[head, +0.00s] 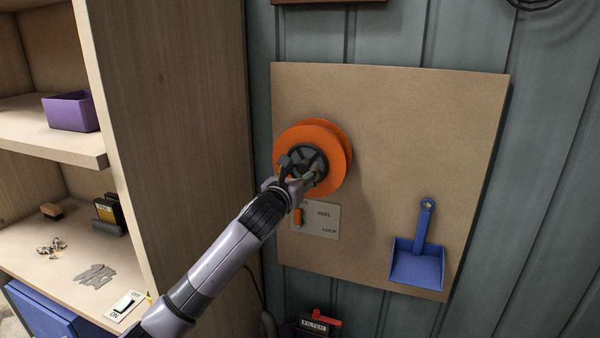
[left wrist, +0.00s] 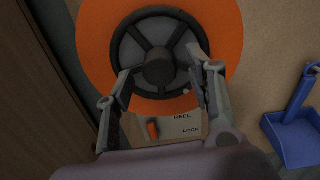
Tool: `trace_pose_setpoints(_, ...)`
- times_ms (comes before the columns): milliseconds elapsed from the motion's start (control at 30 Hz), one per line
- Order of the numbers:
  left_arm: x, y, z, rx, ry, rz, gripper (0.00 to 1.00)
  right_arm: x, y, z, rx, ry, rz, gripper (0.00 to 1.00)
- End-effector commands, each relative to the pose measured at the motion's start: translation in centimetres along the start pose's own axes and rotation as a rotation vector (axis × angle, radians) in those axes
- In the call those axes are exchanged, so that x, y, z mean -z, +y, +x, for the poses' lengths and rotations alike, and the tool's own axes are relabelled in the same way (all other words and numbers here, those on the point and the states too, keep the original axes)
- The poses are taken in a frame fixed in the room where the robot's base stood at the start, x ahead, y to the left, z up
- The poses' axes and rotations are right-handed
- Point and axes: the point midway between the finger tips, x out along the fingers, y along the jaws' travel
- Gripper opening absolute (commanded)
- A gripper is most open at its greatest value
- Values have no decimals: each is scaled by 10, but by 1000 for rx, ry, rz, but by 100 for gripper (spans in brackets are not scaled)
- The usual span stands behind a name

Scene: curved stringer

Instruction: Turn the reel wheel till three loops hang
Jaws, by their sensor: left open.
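The orange reel (head: 338,150) is mounted on a tan board on the wall. Its dark spoked wheel (head: 308,160) faces me, and it also fills the top of the left wrist view (left wrist: 155,52). My left gripper (head: 300,172) is in front of the wheel's lower part and hides some of it. In the left wrist view its two fingers (left wrist: 160,85) stand apart on either side of the wheel's lower rim, with the hub between them. I cannot tell whether they touch the rim. I see no hanging loops. My right gripper is not in view.
A plate (head: 325,219) labelled REEL and LOCK, with an orange lever (head: 297,217), sits below the reel. A blue dustpan (head: 418,262) hangs at the board's lower right. A wooden shelf unit (head: 175,130) with a purple bin (head: 71,112) stands close on the left.

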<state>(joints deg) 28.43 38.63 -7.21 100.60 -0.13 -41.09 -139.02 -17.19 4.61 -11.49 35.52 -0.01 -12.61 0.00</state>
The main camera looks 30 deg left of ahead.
Motion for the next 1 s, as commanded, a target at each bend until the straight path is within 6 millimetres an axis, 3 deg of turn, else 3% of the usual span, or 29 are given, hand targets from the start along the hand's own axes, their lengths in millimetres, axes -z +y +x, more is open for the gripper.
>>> trace_pose_setpoints(733, 0, 0, 0, -1, 0, 0, 2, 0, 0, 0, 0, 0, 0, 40)
trace_pose_setpoints(1000, 0, 0, 0, 0, 1, -24, 1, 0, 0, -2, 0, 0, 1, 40)
